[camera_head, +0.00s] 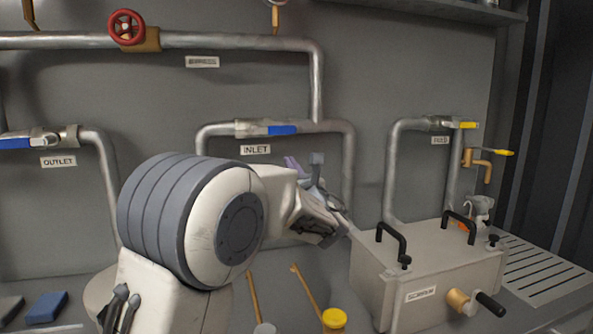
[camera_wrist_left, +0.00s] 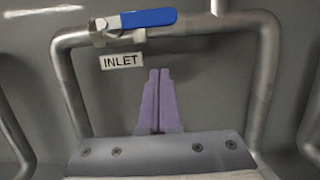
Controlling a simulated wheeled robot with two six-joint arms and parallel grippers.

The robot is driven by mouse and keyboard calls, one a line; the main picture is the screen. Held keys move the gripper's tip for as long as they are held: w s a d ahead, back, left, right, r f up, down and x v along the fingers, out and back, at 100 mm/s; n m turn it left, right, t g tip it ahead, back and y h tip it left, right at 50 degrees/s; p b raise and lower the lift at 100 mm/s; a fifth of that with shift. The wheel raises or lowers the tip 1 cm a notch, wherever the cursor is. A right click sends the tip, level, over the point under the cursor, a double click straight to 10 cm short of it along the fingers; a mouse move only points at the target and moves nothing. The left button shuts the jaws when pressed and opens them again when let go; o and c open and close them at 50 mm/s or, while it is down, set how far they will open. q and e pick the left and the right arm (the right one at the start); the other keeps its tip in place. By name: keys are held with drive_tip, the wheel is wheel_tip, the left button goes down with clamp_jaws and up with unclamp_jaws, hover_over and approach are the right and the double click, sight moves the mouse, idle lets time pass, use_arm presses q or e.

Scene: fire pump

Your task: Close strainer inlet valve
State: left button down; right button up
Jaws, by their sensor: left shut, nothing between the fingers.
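The inlet valve's blue lever handle (camera_head: 282,130) lies along the pipe above the INLET label (camera_head: 255,150). In the left wrist view the blue handle (camera_wrist_left: 148,18) runs roughly level along the pipe at the top, above the INLET label (camera_wrist_left: 122,61). My left gripper (camera_head: 291,162) is below the handle and apart from it in the picture. In the left wrist view its purple fingers (camera_wrist_left: 159,72) are shut together with nothing between them, pointing toward the wall below the pipe. My right gripper is out of view.
The grey strainer box (camera_head: 385,285) with black handles stands on the bench to the right. A yellow-capped item (camera_head: 334,318) stands on the bench in front. Another blue valve handle (camera_head: 14,143) is at the OUTLET pipe. A red wheel valve (camera_head: 126,27) is on the upper pipe.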

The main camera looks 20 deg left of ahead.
sight(288, 130)
use_arm(q)
drive_tip(key=shift+w+a+r+p, duration=0.25)
drive_tip(key=shift+w+r, duration=0.1)
drive_tip(key=shift+r, duration=0.4)
drive_tip(key=shift+w+a+r+p, duration=0.2)
drive_tip(key=shift+w+r+p, duration=0.1)
drive_tip(key=shift+r, duration=0.5)
drive_tip(key=shift+w+a+r+p, duration=0.2)
drive_tip(key=shift+w+r, duration=0.15)
drive_tip(key=shift+r, duration=0.4)
